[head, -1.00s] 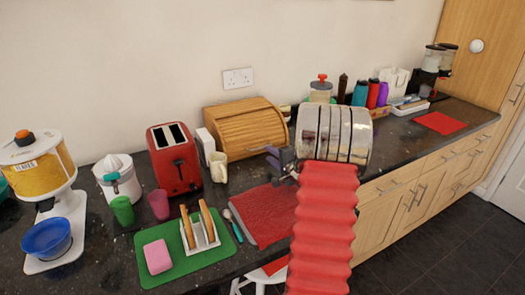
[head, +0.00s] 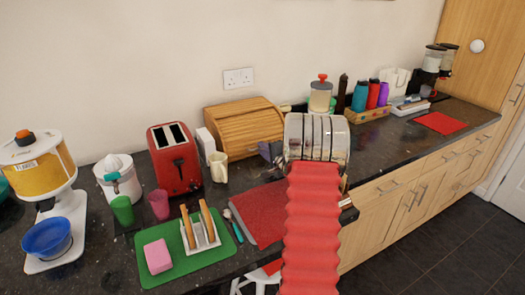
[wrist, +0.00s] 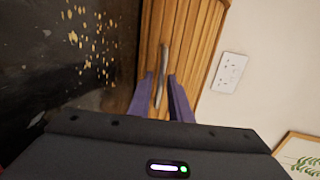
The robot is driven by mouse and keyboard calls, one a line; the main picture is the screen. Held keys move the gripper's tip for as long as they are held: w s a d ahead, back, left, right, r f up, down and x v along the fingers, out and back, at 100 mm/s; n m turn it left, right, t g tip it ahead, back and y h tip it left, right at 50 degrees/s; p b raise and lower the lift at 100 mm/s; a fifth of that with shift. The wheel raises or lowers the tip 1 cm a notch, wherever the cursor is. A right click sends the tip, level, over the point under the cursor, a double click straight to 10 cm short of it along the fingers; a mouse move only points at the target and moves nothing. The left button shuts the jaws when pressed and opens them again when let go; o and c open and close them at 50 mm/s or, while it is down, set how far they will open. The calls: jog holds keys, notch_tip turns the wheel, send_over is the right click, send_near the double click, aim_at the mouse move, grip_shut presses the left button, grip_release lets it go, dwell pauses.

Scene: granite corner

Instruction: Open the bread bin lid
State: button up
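The wooden bread bin (head: 243,128) stands against the wall, its slatted roll lid down. In the wrist view its slatted lid (wrist: 190,45) fills the upper middle, with a slim metal handle (wrist: 163,65) on it. My gripper (wrist: 160,82) has its two purple fingers apart, pointing at the lid. The lower end of the handle shows between them, with gaps on both sides; contact cannot be told. In the head view my gripper (head: 271,151) is at the bin's right front, partly hidden by my arm.
A red board (head: 257,212) lies in front. A lidded jar (head: 320,96) stands behind my arm. A wall socket (head: 238,78) is above the bin.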

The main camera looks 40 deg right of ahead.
grip_shut()
jog(key=shift+f, duration=0.15)
dwell(0.9)
